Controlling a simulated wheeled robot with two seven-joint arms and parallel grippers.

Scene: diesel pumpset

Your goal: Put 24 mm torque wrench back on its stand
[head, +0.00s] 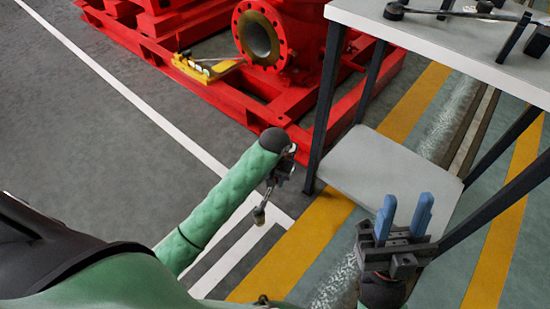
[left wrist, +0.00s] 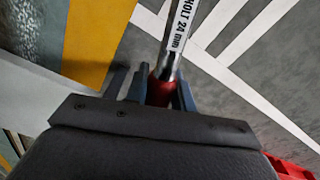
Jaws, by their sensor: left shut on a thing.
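The 24 mm torque wrench (left wrist: 174,45) shows in the left wrist view as a metal shaft with a white label reading "HOLT 24 mm" and a red section at the fingers. My left gripper (left wrist: 160,92) is shut on it there. In the head view, my left gripper (head: 279,176) is beside the table's near left leg, and a small end of the wrench (head: 260,214) hangs below it. The rest of the wrench is hidden. My right gripper (head: 404,213) is open and empty, its blue fingers pointing up. Black upright posts (head: 514,38) stand on the tabletop; I cannot tell whether they are the stand.
A light-topped table (head: 440,48) with dark legs stands at the upper right, with a dark long-handled tool (head: 425,11) on it. A lower shelf (head: 375,165) is bare. A red pump frame (head: 225,95) carries a yellow tray (head: 208,68). The grey floor at left is clear.

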